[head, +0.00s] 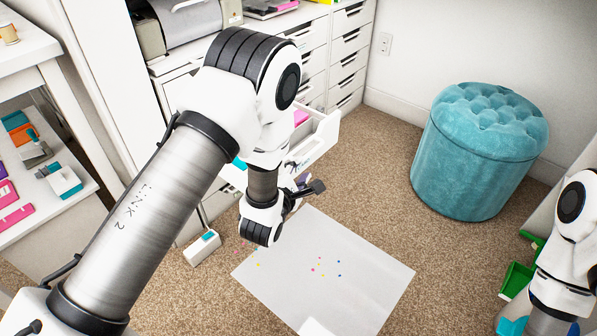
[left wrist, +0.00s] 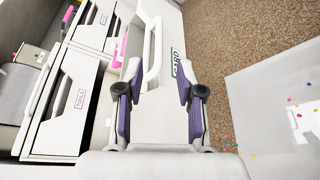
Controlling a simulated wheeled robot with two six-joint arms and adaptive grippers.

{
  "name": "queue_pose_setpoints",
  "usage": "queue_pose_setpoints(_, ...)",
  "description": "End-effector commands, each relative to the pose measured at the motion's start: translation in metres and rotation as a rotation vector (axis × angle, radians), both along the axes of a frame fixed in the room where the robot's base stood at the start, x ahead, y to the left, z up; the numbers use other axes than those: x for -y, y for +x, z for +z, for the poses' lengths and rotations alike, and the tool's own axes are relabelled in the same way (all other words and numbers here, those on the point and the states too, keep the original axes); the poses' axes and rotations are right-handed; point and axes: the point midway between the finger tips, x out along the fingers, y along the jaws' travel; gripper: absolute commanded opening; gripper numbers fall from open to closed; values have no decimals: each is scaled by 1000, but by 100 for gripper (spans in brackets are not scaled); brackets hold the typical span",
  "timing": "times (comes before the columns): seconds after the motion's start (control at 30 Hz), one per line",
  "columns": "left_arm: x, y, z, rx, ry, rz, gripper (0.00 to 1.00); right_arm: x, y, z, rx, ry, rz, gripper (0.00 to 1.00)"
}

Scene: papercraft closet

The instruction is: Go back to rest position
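My left arm comes in from the left in the head view, with its gripper (head: 303,186) over the floor near the drawers, partly hidden behind my wrist. In the left wrist view my left gripper (left wrist: 158,75) has its two purple-lined fingers spread apart with nothing held between them. A white drawer front with a pale handle (left wrist: 153,55) and a card label lies beyond the fingers. In the head view an open drawer (head: 322,137) stands just behind my wrist, with something pink in it. My right arm shows at the right edge; its gripper is not visible.
A white sheet (head: 350,268) with small coloured dots lies on the brown carpet. A teal tufted stool (head: 478,150) stands at the right. A white cabinet of drawers (head: 350,45) is at the back, white shelving (head: 35,52) at the left. A green bin (head: 517,281) is at lower right.

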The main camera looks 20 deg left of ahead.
Motion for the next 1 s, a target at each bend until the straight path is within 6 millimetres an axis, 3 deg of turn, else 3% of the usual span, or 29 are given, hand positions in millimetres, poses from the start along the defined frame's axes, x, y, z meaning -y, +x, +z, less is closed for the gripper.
queue_pose_setpoints(0.13, 0, -9, 2, 1, 1, 0, 37, 0, 0, 0, 0, 0, 0, 40)
queue_pose_setpoints(0.53, 0, -9, 1, -1, 0, -1, 37, 0, 0, 0, 0, 0, 0, 40)
queue_pose_setpoints(0.67, -8, -20, -26, -54, -8, 19, 37, 0, 0, 0, 0, 0, 0, 40)
queue_pose_setpoints(0.77, -25, -53, -70, -176, -20, 54, 37, 0, 0, 0, 0, 0, 0, 40)
queue_pose_setpoints(0.83, -36, -88, -109, -325, 58, 42, 37, 0, 0, 0, 0, 0, 0, 40)
queue_pose_setpoints(0.9, -45, -132, -146, -502, 221, -33, 37, 0, 0, 0, 0, 0, 0, 40)
queue_pose_setpoints(1.0, -51, -200, -186, -747, 511, -266, 37, 0, 0, 0, 0, 0, 0, 40)
